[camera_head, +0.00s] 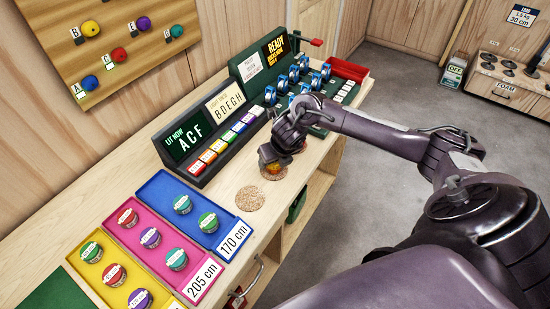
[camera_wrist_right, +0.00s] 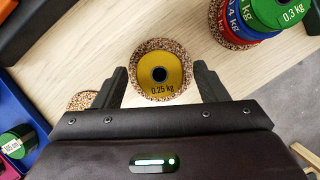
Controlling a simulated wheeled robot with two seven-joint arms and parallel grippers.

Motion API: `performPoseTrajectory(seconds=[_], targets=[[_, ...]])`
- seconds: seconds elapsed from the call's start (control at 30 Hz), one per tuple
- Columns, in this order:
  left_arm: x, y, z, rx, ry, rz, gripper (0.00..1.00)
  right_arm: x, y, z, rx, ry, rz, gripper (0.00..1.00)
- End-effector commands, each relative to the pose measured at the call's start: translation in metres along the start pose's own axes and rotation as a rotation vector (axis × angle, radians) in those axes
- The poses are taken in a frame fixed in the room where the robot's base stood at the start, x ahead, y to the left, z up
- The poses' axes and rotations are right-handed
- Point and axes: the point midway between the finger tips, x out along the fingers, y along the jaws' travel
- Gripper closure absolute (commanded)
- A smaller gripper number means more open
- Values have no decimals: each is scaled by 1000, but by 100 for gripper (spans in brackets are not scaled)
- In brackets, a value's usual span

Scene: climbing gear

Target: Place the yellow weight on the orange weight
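The yellow weight (camera_wrist_right: 160,88), a disc marked 0.25 kg with a dark centre hole, shows in the right wrist view inside a speckled cork ring. My right gripper (camera_wrist_right: 160,85) is open, with one finger on each side of the disc and a gap on both sides. In the head view my right gripper (camera_head: 270,158) is low over a cork pad (camera_head: 275,175), and a small orange-yellow patch shows under it. I cannot make out a separate orange weight; whether one lies under the yellow disc is hidden. My left gripper is not in view.
A stack with green (camera_wrist_right: 278,12), blue and red weights stands close to the right finger. An empty cork pad (camera_head: 250,198) lies nearer. Blue (camera_head: 165,187), pink and yellow trays with round tins lie at left. Dark signboards (camera_head: 188,140) and blue-topped gear (camera_head: 295,73) stand behind.

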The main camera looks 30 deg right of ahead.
Motion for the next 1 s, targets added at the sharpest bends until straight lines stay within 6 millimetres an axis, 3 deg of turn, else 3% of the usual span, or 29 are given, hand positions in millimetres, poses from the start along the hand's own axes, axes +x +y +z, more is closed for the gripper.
performPoseTrajectory(seconds=[0.4,0.8,1.0], targets=[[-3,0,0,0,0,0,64,-10,0,2,-2,-2,1,34],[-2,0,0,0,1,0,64,-92,0,3,-3,-4,1,34],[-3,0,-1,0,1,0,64,-118,0,2,-1,-1,1,34]])
